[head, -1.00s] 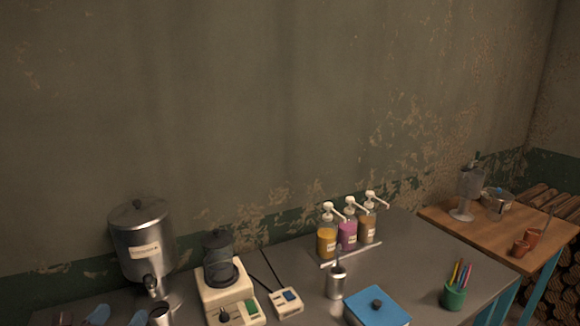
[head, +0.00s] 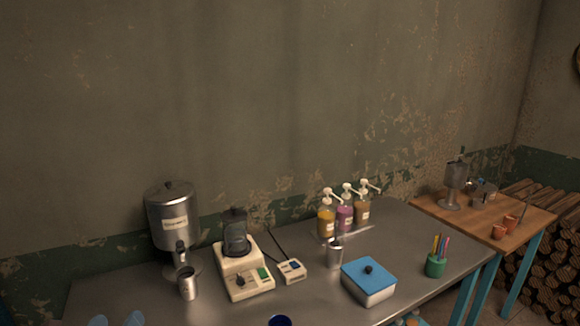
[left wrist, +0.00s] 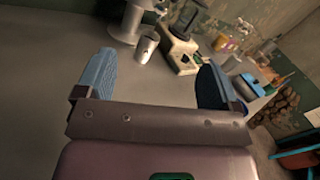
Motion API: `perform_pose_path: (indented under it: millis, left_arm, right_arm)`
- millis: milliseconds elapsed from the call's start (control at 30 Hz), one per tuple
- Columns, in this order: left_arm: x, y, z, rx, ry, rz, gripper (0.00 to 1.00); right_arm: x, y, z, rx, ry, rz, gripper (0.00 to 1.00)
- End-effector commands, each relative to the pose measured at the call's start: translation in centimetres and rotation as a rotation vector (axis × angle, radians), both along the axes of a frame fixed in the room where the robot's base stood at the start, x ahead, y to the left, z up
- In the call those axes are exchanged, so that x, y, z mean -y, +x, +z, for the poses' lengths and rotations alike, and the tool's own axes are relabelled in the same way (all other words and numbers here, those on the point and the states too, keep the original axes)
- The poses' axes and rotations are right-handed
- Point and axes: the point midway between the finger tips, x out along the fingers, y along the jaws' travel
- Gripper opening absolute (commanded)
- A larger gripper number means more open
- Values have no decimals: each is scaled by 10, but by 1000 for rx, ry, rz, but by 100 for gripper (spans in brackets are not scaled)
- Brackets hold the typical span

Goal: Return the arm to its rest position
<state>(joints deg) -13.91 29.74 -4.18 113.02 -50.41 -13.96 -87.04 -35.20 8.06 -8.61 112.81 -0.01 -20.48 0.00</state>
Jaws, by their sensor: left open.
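My left gripper (head: 116,320) shows at the bottom left edge of the head view as two pale blue fingertips. In the left wrist view its two blue fingers (left wrist: 156,85) are wide apart with nothing between them. It is open, in front of the metal table (head: 130,292). A metal cup (head: 188,285) stands upright in front of the steel dispenser (head: 173,215), apart from my fingers. The cup also shows beyond the fingers in the left wrist view (left wrist: 147,47). My right gripper is not in view.
Right of the cup are a cream blender (head: 243,270), a small control box (head: 291,270), pump bottles (head: 345,215), a metal canister (head: 334,255), a blue-lidded box (head: 368,282) and a green pen cup (head: 435,266). A wooden table (head: 470,225) stands right. The metal table's left front is bare.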

Motion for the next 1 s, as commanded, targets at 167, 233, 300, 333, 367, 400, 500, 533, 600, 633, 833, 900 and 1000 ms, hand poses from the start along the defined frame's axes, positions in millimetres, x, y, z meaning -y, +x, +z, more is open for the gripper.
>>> perform_pose_path:
  millis: [167,233,300,333,367,400,500,533,600,633,833,900,1000]
  left_arm:
    - [-1,-25,-11,-32,-417,160,87]
    - [-1,-38,-18,-45,-608,240,87]
    - [1,-54,-27,-60,-821,333,87]
    - [2,-61,-31,-66,-918,377,87]
    - [4,-70,-36,-73,-1011,425,87]
    - [7,-80,-42,-78,-1139,490,87]
    - [19,-110,-57,-94,-1442,665,87]
    - [24,-119,-61,-97,-1528,719,87]
    - [35,-139,-70,-104,-1706,848,87]
    - [40,-147,-72,-106,-1769,898,87]
    - [66,-185,-82,-110,-2049,1161,87]
    - [74,-195,-83,-109,-2112,1238,87]
    - [84,-209,-84,-108,-2188,1338,87]
  right_arm:
    - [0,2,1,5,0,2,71]
    - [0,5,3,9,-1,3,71]
    - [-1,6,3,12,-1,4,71]
    - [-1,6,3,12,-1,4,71]
    - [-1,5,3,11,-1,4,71]
    - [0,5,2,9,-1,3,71]
    - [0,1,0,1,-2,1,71]
    - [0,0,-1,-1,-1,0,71]
    - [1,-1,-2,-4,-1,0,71]
    - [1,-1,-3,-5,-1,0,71]
    - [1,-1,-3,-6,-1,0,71]
    - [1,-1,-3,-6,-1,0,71]
    - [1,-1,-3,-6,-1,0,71]
